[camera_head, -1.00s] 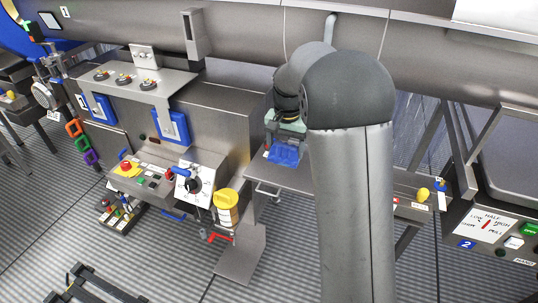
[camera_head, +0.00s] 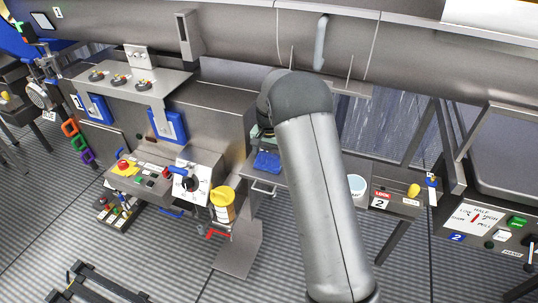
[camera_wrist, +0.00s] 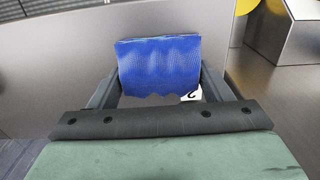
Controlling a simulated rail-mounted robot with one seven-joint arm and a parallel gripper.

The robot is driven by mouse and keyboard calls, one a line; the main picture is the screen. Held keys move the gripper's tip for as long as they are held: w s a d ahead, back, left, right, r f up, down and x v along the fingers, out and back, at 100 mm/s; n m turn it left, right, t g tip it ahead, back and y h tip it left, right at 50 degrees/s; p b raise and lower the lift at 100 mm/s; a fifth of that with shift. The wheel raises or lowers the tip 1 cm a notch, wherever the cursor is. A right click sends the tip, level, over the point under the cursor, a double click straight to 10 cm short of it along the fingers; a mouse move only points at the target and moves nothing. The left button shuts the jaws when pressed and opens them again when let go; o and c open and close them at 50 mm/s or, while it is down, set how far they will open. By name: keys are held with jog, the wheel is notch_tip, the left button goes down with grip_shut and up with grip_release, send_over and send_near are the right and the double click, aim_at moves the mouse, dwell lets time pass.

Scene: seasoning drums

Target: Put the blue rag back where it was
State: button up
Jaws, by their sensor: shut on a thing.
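The blue rag (camera_head: 267,161) shows in the head view over the small grey metal shelf (camera_head: 266,180) beside the large machine. In the wrist view the rag (camera_wrist: 160,66) hangs between the two fingers of my gripper (camera_wrist: 160,82), which is shut on it. The rag's lower edge is wavy. Whether it touches the metal behind or below it I cannot tell. In the head view my gripper (camera_head: 262,138) is small and partly hidden by my own arm.
A yellow-lidded jar (camera_head: 222,205) stands left of the shelf by the control panel (camera_head: 160,178). A white tub (camera_head: 357,187) and a yellow knob (camera_head: 413,190) are to the right. In the wrist view a metal box (camera_wrist: 292,38) is at upper right.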

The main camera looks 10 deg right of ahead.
aim_at(269, 155)
jog(key=o, duration=0.9)
jog(key=shift+f, duration=0.1)
notch_tip(269, 155, up, 12)
jog(key=b, duration=0.2)
jog(key=s+r+n, duration=0.1)
jog(key=s+r, duration=0.2)
jog(key=s, duration=0.5)
jog(key=s+r+n, duration=0.2)
jog(key=s, duration=0.7)
jog(key=s+f+n, duration=0.1)
jog(key=s, duration=0.6)
jog(key=s+f+n, duration=0.1)
jog(key=s+f, duration=0.1)
jog(key=s, duration=0.5)
jog(key=s+f+n, duration=0.1)
jog(key=s, duration=0.6)
jog(key=shift+s+a+f+n+t, duration=0.1)
jog(key=shift+f+n+t, duration=0.1)
jog(key=shift+n+t, duration=0.1)
